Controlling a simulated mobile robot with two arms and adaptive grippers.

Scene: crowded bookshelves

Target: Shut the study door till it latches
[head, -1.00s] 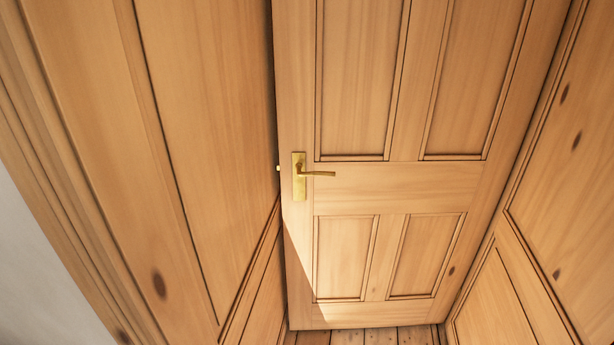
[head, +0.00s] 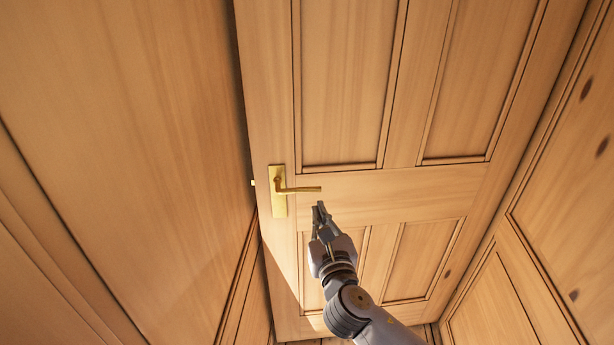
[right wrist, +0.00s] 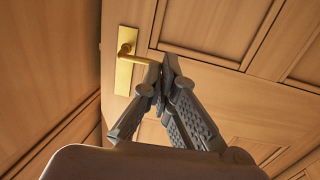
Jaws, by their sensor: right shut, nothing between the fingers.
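The study door (head: 400,185) is a pale wooden panelled door standing ahead in the head view. Its left edge, with a small latch bolt showing, is beside the left panelling, so the door looks not flush in its frame. The brass lever handle (head: 298,189) sits on a brass plate near that edge and lies level; it also shows in the right wrist view (right wrist: 134,60). My right gripper (head: 319,207) is shut and empty, its tips just below the handle's free end. Whether the tips touch the door or handle I cannot tell. My left gripper is out of view.
Wooden panelling (head: 110,130) stands close on the left, and another panelled wall (head: 565,200) closes in on the right. The space before the door is narrow. A little plank floor shows at the door's foot.

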